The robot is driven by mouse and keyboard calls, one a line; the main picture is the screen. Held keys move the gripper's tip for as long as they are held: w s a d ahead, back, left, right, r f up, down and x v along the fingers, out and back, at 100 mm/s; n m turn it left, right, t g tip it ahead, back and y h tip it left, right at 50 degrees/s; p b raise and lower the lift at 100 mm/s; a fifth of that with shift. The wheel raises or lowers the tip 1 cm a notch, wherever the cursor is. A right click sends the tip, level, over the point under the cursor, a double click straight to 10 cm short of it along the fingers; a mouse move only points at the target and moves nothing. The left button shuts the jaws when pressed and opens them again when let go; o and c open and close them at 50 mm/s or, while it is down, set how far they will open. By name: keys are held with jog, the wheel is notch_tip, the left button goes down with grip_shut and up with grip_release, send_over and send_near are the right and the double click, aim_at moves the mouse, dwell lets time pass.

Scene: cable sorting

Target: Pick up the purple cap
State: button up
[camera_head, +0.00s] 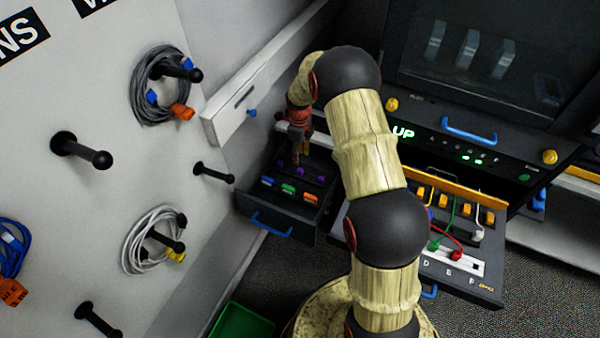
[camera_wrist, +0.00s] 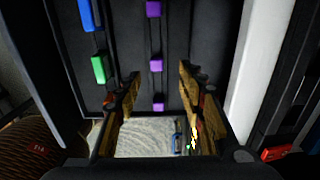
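Purple caps sit in a row in an open dark drawer (camera_head: 262,205). In the head view a purple cap (camera_head: 282,163) lies left of my gripper (camera_head: 297,158), and another purple cap (camera_head: 320,180) lies to its right. The wrist view shows a top purple cap (camera_wrist: 153,9), a middle purple cap (camera_wrist: 156,61) and a lower purple cap (camera_wrist: 158,106). My gripper (camera_wrist: 160,78) is open above the drawer, with nothing between its fingers. In that view the middle and lower caps show in the gap between the fingers. The exact height above the caps is unclear.
Blue, green (camera_head: 289,188) and orange connectors lie in front of the caps. A white panel (camera_head: 262,75) runs beside the drawer. Right of my arm is a tray with colored cables (camera_head: 455,225). A pegboard with hanging cable coils (camera_head: 150,95) is at left; a green bin (camera_head: 240,322) is below.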

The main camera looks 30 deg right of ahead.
aim_at(300, 169)
jog(key=f+b, duration=0.1)
jog(key=f, duration=0.4)
jog(key=f+b, duration=0.1)
jog(key=f, duration=0.1)
jog(key=shift+s+a+f+b, duration=0.1)
jog(key=shift+s+f+b, duration=0.2)
jog(key=shift+f, duration=0.1)
jog(key=c, duration=0.3)
jog(key=shift+r, duration=0.1)
jog(key=c, duration=0.6)
